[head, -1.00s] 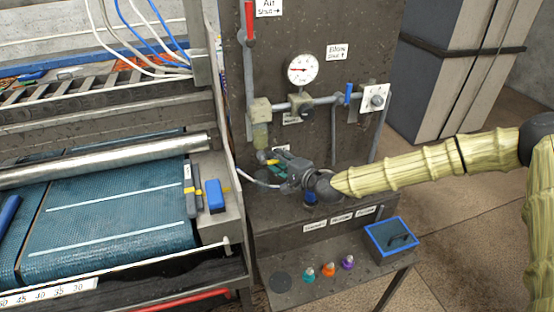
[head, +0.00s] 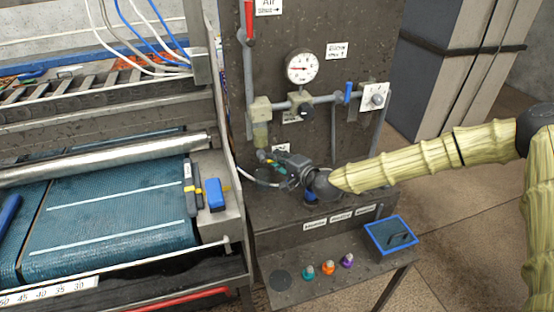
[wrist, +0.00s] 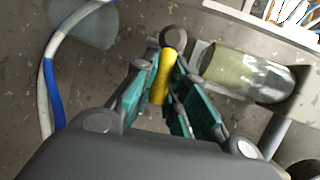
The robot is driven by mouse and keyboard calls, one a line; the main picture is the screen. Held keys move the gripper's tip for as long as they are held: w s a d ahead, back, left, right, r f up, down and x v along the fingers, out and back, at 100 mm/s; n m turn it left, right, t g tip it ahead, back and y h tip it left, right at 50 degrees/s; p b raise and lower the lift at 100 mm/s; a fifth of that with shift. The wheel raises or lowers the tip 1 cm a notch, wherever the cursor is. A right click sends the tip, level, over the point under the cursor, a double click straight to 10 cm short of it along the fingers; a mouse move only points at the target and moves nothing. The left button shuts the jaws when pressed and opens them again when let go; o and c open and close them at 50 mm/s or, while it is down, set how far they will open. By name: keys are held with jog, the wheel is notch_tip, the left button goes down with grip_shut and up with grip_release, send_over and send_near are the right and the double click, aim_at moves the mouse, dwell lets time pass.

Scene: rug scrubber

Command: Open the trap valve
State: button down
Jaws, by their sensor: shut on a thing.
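The trap valve's yellow handle (wrist: 162,78) shows in the wrist view between the two teal-padded fingers of my gripper (wrist: 168,88). The fingers are shut on it. The handle joins a round grey valve body (wrist: 173,37) next to the clear trap bowl (wrist: 248,72). In the head view my gripper (head: 272,160) reaches in from the right, just below the trap bowl (head: 260,140) on the dark panel. There the handle is mostly hidden by the fingers.
A white hose (head: 258,181) runs close beside my gripper. The pressure gauge (head: 302,67), grey pipe and blue-handled valve (head: 348,91) are above. The blue tray (head: 391,236) and several coloured bottles (head: 328,267) stand on the shelf below.

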jog(key=n+h, duration=0.1)
jog(key=r+n+p, duration=0.1)
jog(key=n, duration=0.1)
jog(key=shift+a+r+h, duration=0.25)
jog(key=shift+r+h, duration=0.05)
jog(key=shift+h, duration=0.1)
jog(key=shift+s+a+r+n+h, duration=0.15)
jog(key=shift+r+n+h, duration=0.15)
jog(key=shift+n+h, duration=0.45)
jog(key=shift+p, duration=0.3)
jog(key=c, duration=1.4)
grip_release()
jog(key=shift+c, duration=0.2)
